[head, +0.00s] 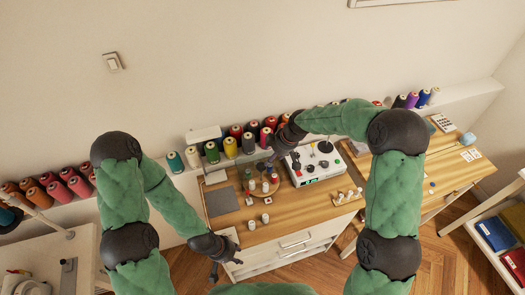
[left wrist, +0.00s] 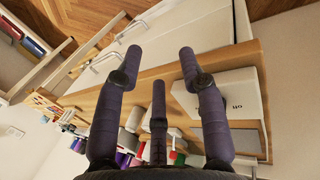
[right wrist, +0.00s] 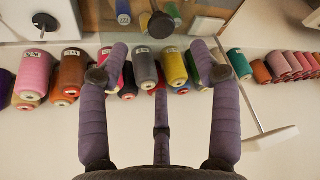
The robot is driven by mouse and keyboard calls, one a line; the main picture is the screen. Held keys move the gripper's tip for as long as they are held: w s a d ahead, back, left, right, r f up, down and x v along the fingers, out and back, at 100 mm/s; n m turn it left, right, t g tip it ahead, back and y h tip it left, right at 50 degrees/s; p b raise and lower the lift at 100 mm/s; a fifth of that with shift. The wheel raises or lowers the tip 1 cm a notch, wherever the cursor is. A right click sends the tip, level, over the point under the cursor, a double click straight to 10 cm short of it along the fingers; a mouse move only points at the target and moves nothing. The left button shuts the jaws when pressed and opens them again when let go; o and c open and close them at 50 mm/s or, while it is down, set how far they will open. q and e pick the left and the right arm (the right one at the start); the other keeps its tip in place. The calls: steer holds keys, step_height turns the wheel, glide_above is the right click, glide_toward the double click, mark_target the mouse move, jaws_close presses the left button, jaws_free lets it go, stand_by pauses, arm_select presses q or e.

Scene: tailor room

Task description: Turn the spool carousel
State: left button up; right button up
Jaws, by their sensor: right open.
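The spool carousel (head: 257,194), a round wooden disc bearing several small spools, stands on the wooden table left of the middle. My right gripper (head: 272,158) is just behind the carousel, pointing down, with no visible hold on it. In the right wrist view its fingers (right wrist: 160,60) are spread and empty, over the row of thread cones. My left gripper (head: 226,270) hangs low by the table's front left corner, away from the carousel. The left wrist view shows its fingers (left wrist: 160,65) apart with nothing between them. Part of the carousel's back is hard to make out.
Thread cones (head: 230,147) line the ledge behind the table. A white control box (head: 316,165) stands right of the carousel, under my right forearm. A grey mat (head: 221,201) lies to its left. White spools on a wooden rack (head: 347,197) stand at the right.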

mark_target(262, 166)
steer(key=x, duration=1)
steer(key=shift+w+a, duration=0.1)
steer(key=shift+a, duration=0.1)
jaws_close()
